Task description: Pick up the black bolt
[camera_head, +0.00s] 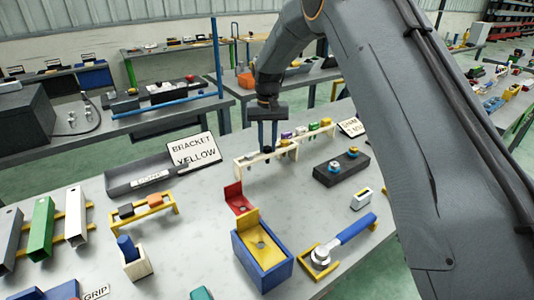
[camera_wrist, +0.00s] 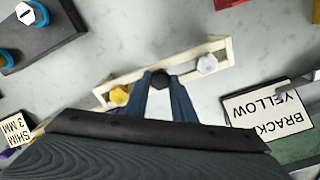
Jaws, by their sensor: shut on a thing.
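The black bolt (camera_wrist: 160,79) shows its dark hex head between the fingertips of my gripper (camera_wrist: 163,88) in the wrist view. My gripper is shut on it, pointing down at the pale wooden rack (camera_wrist: 217,45). In the head view my gripper (camera_head: 268,140) is over the left part of the rack (camera_head: 243,167). The bolt's shank is hidden, so I cannot tell whether it still sits in its hole. A yellow bolt (camera_wrist: 119,95) and a silver-white bolt (camera_wrist: 207,64) stand in the rack on either side.
A "BRACKET YELLOW" sign (camera_head: 194,151) stands left of the rack, and a shim sign (camera_head: 351,127) at its right end. A black block with blue-collared parts (camera_head: 341,168) lies to the right. A red bracket (camera_head: 238,197) and a blue box (camera_head: 263,257) stand in front.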

